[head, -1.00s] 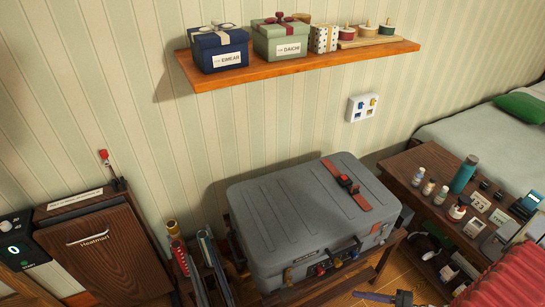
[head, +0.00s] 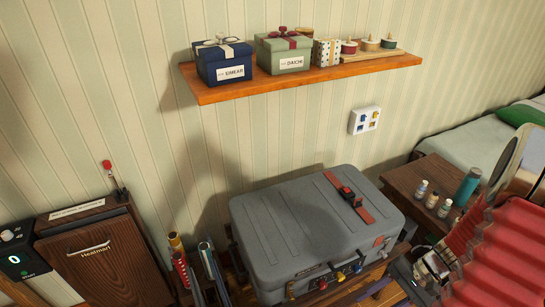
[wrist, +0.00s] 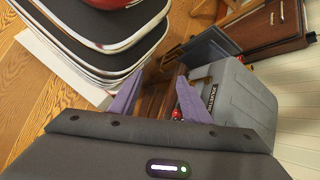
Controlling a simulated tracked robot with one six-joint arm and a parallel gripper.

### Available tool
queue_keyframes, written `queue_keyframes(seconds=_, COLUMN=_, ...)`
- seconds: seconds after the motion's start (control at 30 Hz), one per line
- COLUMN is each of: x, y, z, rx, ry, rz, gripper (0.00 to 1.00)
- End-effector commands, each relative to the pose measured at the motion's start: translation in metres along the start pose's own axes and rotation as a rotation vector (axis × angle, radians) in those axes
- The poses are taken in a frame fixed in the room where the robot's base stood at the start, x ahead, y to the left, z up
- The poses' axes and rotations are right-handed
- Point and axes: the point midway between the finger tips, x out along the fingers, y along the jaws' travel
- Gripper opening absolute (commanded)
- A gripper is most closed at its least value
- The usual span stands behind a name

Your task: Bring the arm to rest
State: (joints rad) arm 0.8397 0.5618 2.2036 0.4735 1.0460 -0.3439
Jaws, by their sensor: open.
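My gripper (wrist: 157,100) shows in the wrist view with its two purple fingers spread apart and nothing held between them. The grey suitcase (wrist: 232,98) is beyond the right finger in that view; the fingers appear apart from it. In the head view, a red ribbed part, which looks like my arm, covers the lower right. My gripper cannot be made out clearly there.
The grey suitcase (head: 300,225) lies closed on a wooden rack. A shelf (head: 240,93) above it carries gift boxes. The Heatmari cabinet (head: 100,260) is at left. A side table (head: 405,177) with bottles stands at right, partly hidden.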

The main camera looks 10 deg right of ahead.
Motion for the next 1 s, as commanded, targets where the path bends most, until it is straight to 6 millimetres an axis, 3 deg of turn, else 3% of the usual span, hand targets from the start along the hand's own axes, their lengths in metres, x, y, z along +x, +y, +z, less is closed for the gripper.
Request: queue_keyframes(seconds=1.0, x=-0.085, y=-0.085, z=0.092, rx=-0.334, ry=0.421, rz=0.427, gripper=0.43)
